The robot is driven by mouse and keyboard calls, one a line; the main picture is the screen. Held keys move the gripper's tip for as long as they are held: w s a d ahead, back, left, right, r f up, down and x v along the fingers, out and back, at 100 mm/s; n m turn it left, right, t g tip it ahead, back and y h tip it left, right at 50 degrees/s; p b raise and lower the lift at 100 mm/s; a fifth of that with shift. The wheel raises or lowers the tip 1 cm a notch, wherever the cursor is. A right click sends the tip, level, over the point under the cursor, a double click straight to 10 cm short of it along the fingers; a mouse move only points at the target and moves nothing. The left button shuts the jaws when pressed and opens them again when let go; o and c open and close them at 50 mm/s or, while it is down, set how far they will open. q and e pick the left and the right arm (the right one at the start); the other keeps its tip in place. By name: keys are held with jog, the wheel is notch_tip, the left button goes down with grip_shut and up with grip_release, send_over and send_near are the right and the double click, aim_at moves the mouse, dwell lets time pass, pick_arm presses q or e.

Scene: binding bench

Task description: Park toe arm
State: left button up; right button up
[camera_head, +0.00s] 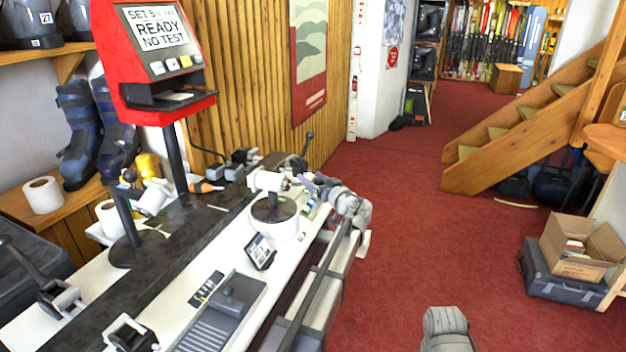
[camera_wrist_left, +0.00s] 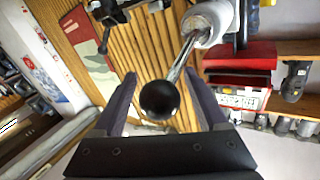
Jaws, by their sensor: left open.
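The toe arm is a chrome rod (camera_wrist_left: 182,62) with a black ball knob (camera_wrist_left: 159,100), coming out of a white hub (camera_wrist_left: 212,20) in the left wrist view. In the head view the white hub (camera_head: 266,181) sits above a black disc on a round white base (camera_head: 272,222). My left gripper (camera_head: 312,184) is open just right of the hub. In the left wrist view the knob appears between its two fingers (camera_wrist_left: 162,98), with no finger visibly closed on it. The knob is hard to make out in the head view. My right gripper is out of view.
A red tester (camera_head: 160,60) with a screen reading "READY NO TEST" stands on a post at the left. A small tilted display (camera_head: 260,251) and a grey sliding plate (camera_head: 222,312) are on the bench. Boxes (camera_head: 575,250) and stairs stand right; red floor is open between.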

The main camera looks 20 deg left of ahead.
pick_arm(q)
grip_shut()
dwell(0.5)
dwell(0.8)
